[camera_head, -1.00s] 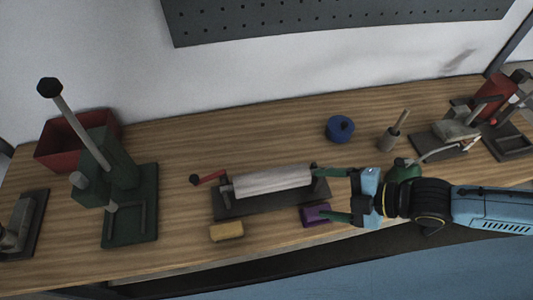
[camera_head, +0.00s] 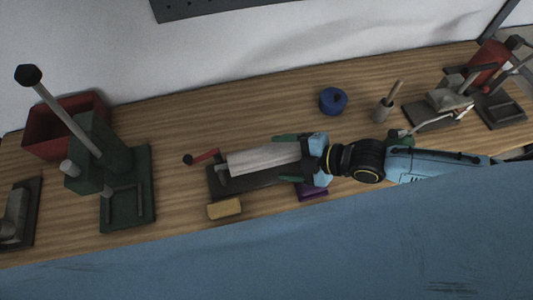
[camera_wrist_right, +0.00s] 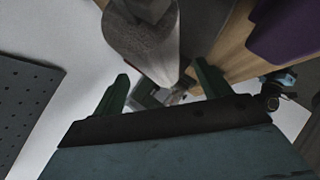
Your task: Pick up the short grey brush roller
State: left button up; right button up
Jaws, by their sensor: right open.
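In the right wrist view the grey roller (camera_wrist_right: 150,38) fills the top middle, close beyond the fingers. My right gripper (camera_head: 284,158) is at the roller's right end, its green fingers pointing left. In the right wrist view the gripper (camera_wrist_right: 164,82) is open with nothing clearly between its fingers. The roller's right end is hidden by the gripper in the head view. My left gripper is not seen.
A purple block (camera_head: 312,191) lies just under the gripper and a yellow block (camera_head: 224,209) in front of the stand. A green lever press (camera_head: 126,200) and red bin (camera_head: 40,135) stand left. A blue round item (camera_head: 333,100) and grey cup (camera_head: 382,109) stand behind.

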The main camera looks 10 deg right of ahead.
aim_at(279, 157)
jog(key=x, duration=0.4)
jog(key=shift+a, duration=0.1)
jog(key=c, duration=1.2)
